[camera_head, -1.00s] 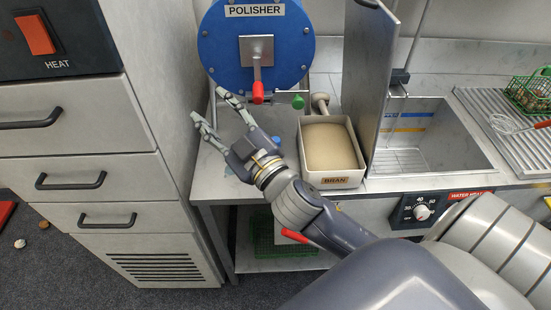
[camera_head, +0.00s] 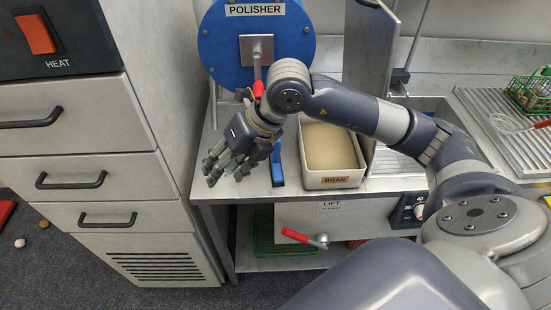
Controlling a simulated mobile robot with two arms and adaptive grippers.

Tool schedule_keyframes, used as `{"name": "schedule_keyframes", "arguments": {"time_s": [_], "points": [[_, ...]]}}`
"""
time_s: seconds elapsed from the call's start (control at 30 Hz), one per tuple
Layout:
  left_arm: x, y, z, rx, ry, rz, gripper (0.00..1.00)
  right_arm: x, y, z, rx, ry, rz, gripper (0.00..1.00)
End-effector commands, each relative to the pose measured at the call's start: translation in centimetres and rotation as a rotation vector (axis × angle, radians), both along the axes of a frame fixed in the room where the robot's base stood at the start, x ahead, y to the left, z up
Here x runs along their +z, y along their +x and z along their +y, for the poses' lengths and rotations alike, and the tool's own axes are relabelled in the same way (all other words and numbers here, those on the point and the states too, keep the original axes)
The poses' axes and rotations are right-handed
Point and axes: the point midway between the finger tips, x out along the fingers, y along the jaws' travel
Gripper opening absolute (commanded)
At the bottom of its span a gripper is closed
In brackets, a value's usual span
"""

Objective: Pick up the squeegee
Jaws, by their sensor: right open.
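A narrow blue object (camera_head: 277,166), which looks like the squeegee, is on the steel counter (camera_head: 291,188) just left of the bran box. Part of it is hidden behind my right gripper, so its full shape cannot be told. My right gripper (camera_head: 222,170) is open, over the counter's left front corner, with its fingers pointing down and left of the blue object. A small bit of blue shows behind the fingers; I cannot tell what it belongs to. My left gripper is not in view.
The bran box (camera_head: 334,180) stands right of the gripper, beside an upright metal panel (camera_head: 365,60). The blue polisher (camera_head: 222,45) is behind. A grey cabinet (camera_head: 90,140) borders the counter on the left. The red-handled lift crank (camera_head: 294,235) is below the counter edge.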

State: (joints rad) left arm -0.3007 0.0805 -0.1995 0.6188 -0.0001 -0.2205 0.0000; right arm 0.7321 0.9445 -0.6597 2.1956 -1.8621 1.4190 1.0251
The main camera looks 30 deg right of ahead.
Motion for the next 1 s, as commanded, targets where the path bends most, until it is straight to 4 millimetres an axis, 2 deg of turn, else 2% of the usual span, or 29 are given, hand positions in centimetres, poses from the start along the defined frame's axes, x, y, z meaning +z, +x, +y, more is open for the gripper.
{"name": "schedule_keyframes", "arguments": {"time_s": [0.03,0.1,0.2,0.3,0.4,0.5,0.7,0.83,1.0], "points": [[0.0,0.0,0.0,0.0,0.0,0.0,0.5,0.1,0.9,-3.1,-0.061,-0.104,-0.009,0.46],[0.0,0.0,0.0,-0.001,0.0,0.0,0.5,0.4,1.7,-7.0,-0.149,-0.232,-0.01,0.46],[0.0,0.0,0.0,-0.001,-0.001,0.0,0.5,1.2,2.2,-11.4,-0.256,-0.363,-0.012,0.46],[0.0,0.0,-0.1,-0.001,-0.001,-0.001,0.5,1.8,2.3,-14.1,-0.327,-0.44,-0.013,0.46],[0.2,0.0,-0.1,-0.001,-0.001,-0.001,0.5,1.6,2.5,-15.3,-0.359,-0.472,-0.01,0.46],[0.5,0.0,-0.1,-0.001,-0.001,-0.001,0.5,0.3,2.9,-15.7,-0.365,-0.479,-0.005,0.46],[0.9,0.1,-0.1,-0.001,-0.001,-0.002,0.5,-2.3,4.0,-16.0,-0.362,-0.477,-0.008,0.46],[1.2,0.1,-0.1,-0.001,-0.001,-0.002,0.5,-3.1,4.4,-16.1,-0.361,-0.477,-0.01,0.46],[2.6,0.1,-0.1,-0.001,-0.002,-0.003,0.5,-4.8,5.4,-16.3,-0.361,-0.475,-0.005,0.46]]}}
